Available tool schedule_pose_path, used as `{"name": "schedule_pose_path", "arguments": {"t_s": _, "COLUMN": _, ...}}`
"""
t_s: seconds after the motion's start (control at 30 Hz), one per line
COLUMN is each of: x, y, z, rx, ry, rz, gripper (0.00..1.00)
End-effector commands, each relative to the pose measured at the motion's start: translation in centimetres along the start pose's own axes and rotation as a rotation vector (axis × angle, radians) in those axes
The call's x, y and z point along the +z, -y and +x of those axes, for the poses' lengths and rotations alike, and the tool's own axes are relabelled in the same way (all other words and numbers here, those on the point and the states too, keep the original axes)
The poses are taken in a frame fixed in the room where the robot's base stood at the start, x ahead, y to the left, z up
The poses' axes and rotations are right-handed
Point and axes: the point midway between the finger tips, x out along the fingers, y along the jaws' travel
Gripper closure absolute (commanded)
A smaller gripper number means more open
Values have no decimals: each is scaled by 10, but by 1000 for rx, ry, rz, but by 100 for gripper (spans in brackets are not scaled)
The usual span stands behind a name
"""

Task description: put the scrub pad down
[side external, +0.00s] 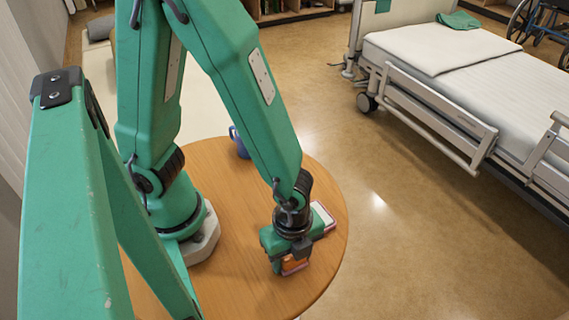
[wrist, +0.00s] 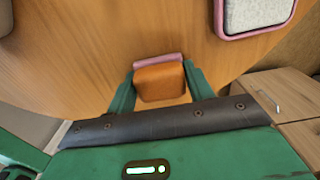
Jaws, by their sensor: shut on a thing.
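The scrub pad is an orange block (wrist: 160,84), held between the two green fingers of my gripper (wrist: 157,76) in the wrist view. A pink strip (wrist: 157,58) shows along its far edge; I cannot tell whether it belongs to the pad. In the side view my gripper (side external: 290,262) points down over the front right of the round wooden table (side external: 240,270), with the orange pad (side external: 295,264) low at its tip. I cannot tell whether the pad touches the table.
A pink-rimmed flat piece with a pale speckled top (wrist: 256,13) lies on the table, partly behind my gripper in the side view (side external: 323,217). A blue mug (side external: 240,143) stands near the far edge. A bed (side external: 465,85) is beyond the table.

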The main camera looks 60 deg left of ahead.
Motion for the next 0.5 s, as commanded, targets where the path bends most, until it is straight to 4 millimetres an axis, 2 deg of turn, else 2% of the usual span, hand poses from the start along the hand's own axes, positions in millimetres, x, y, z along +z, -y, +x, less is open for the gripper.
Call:
{"name": "schedule_pose_path", "arguments": {"t_s": 0.03, "x": 0, "y": 0, "z": 1, "rx": 1, "ry": 1, "rz": 0, "gripper": 77}}
{"name": "schedule_pose_path", "arguments": {"t_s": 0.07, "x": 0, "y": 0, "z": 1, "rx": 0, "ry": 0, "rz": 0, "gripper": 44}}
{"name": "schedule_pose_path", "arguments": {"t_s": 0.17, "x": 0, "y": 0, "z": 1, "rx": 0, "ry": 0, "rz": 0, "gripper": 26}}
{"name": "schedule_pose_path", "arguments": {"t_s": 0.5, "x": 0, "y": 0, "z": 0, "rx": 0, "ry": 0, "rz": 0, "gripper": 26}}
